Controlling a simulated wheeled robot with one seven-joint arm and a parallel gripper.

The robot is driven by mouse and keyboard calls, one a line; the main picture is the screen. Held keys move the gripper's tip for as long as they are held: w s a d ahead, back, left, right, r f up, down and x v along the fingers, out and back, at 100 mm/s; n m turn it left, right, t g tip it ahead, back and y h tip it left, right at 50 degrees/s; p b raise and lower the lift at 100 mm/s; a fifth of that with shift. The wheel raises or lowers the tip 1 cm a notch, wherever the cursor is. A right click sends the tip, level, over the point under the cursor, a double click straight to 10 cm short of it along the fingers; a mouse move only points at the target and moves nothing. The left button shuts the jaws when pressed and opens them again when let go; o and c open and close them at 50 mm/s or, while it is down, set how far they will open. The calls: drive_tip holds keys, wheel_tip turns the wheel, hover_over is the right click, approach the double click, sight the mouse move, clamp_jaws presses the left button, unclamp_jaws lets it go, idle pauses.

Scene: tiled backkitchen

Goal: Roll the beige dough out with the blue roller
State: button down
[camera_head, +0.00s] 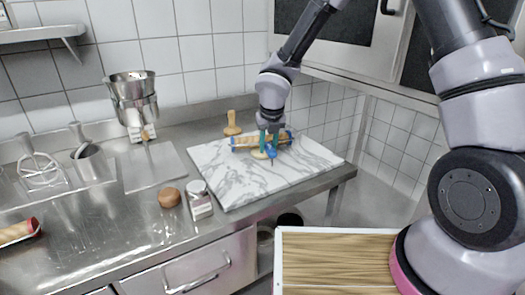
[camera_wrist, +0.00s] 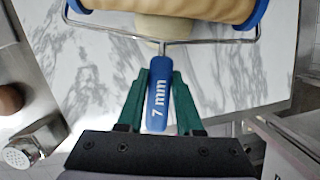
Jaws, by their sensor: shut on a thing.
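The blue roller has a pale cylinder (camera_wrist: 180,8) with blue end caps, a wire frame and a blue handle (camera_wrist: 158,105) marked "7 mm". In the head view the roller (camera_head: 252,141) is over the marble board. My gripper (camera_head: 267,150) has its green fingers shut on the handle, as the wrist view shows (camera_wrist: 160,85). The beige dough (camera_wrist: 163,28) lies on the board, right by the cylinder and partly hidden by it and the frame. In the head view a bit of the dough (camera_head: 259,155) shows beside my fingers. I cannot tell whether the roller touches it.
The marble board (camera_head: 232,184) lies on the steel counter (camera_head: 115,225). A shaker (camera_head: 200,203) and a brown ball (camera_head: 169,197) stand by its left front corner. A wooden tool (camera_head: 232,124) is behind it. A red-ended roller (camera_head: 18,231) lies far left.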

sight(272, 151)
drive_tip(key=shift+s+d, duration=0.2)
drive_tip(key=shift+s, duration=0.4)
drive_tip(key=shift+s+d, duration=0.2)
drive_tip(key=shift+s, duration=0.4)
drive_tip(key=shift+s+d+f, duration=0.1)
drive_tip(key=shift+s+d, duration=0.05)
drive_tip(key=shift+s, duration=0.4)
drive_tip(key=shift+s+d+f, duration=0.1)
drive_tip(key=shift+s+d, duration=0.05)
drive_tip(key=shift+s, duration=0.35)
